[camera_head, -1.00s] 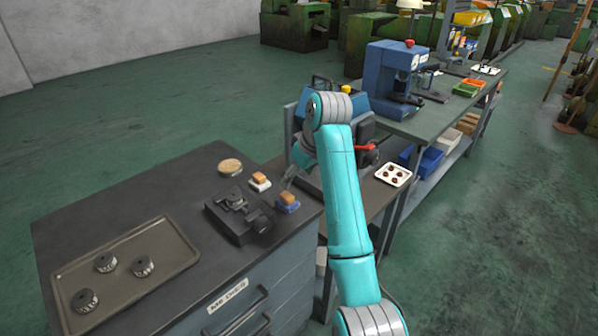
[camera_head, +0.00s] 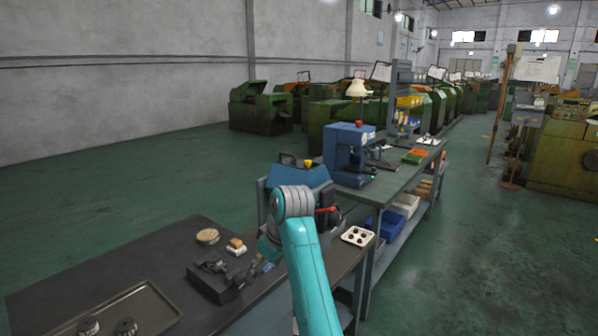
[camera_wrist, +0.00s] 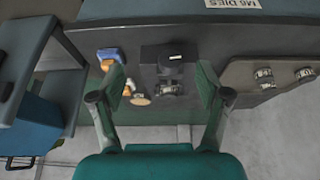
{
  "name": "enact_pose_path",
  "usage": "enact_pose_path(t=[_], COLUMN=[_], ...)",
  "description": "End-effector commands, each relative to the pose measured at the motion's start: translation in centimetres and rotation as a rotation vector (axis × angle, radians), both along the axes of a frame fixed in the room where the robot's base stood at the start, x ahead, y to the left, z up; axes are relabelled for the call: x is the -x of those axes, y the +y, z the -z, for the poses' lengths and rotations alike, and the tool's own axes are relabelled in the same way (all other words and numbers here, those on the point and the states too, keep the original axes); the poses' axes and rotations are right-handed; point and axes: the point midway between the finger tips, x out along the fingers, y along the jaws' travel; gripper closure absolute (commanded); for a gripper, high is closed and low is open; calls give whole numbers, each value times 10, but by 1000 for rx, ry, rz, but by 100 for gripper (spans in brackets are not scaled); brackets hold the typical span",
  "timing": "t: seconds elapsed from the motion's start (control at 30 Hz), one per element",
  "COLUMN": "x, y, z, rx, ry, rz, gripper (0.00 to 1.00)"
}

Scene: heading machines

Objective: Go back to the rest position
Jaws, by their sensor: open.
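My gripper (camera_wrist: 161,85) is open and empty in the wrist view, its two fingers spread wide above the dark bench top. Between and beyond the fingers is a black vise-like fixture (camera_wrist: 158,55). In the head view my teal arm reaches over the right end of the near bench (camera_head: 75,275), and my fingers are not clearly visible there. The fixture (camera_head: 208,285) stands left of my arm. A brown-topped block with a white base (camera_head: 236,248) sits behind it. A blue block (camera_wrist: 112,54) shows left of the fixture in the wrist view.
A tray (camera_head: 160,310) with round dark dies lies on the near bench. A round tan disc (camera_head: 207,236) is at its back. Beyond my arm are a blue machine (camera_head: 350,150) on a long bench and a white tray (camera_head: 357,236). Open green floor lies left and right.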

Motion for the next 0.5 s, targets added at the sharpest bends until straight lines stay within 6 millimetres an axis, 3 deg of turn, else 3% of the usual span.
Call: enact_pose_path(t=[0.3, 0.5], x=[1, 4], y=[-7, -14], z=[29, 60], rx=[-13, -25], ry=[-15, -31], rz=[31, 65], gripper=[24, 24])
